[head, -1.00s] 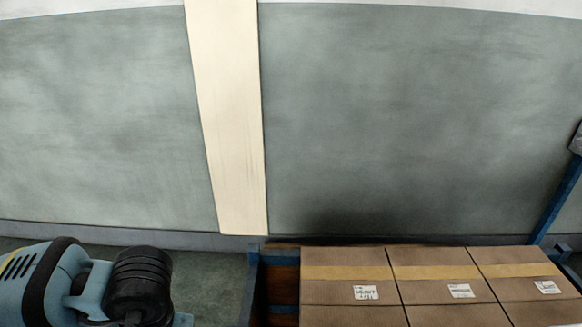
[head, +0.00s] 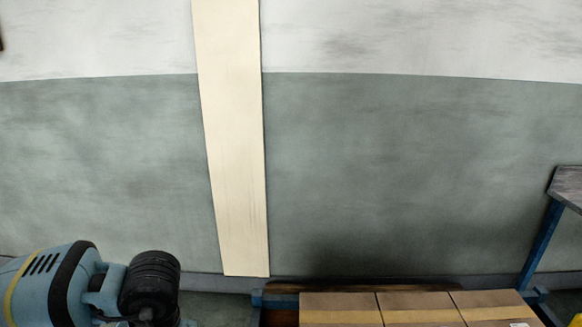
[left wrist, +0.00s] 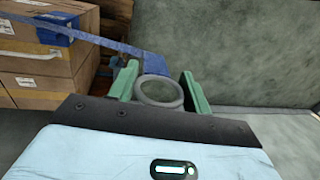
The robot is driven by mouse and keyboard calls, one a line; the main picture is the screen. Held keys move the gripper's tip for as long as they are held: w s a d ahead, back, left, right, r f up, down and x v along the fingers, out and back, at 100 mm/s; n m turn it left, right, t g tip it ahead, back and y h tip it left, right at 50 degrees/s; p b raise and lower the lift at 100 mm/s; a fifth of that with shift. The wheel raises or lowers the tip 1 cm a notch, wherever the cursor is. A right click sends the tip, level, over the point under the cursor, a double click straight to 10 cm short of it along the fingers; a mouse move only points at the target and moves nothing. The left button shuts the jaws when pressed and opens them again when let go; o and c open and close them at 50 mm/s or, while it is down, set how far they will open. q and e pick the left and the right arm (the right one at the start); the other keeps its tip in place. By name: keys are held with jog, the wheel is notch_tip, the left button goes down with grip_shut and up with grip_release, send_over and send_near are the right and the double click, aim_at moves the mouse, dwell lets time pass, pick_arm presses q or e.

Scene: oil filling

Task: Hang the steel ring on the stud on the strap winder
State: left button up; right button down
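The grey steel ring (left wrist: 160,103) shows in the left wrist view, upright between the green fingers of my left gripper (left wrist: 160,72). Both fingers touch or nearly touch its sides, and it looks held across its width. My left gripper is out of the head view; only a light blue and black arm part that looks like mine shows at the lower left. My right gripper is in neither view. I cannot make out the strap winder or its stud in either view.
Cardboard boxes (head: 420,306) stand in a blue-framed rack (head: 285,299) at the bottom of the head view. A dark panel on a blue leg (head: 540,243) stands at right. A grey-green wall (head: 400,180) fills the back.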

pick_arm(q)
jog(key=c, duration=0.4)
jog(key=s+f, duration=0.1)
jog(key=f, duration=0.4)
jog(key=s+f, duration=0.1)
jog(key=f, duration=0.4)
jog(key=s+f, duration=0.2)
jog(key=f, duration=0.2)
jog(key=shift+f, duration=0.4)
jog(key=shift+d, duration=0.1)
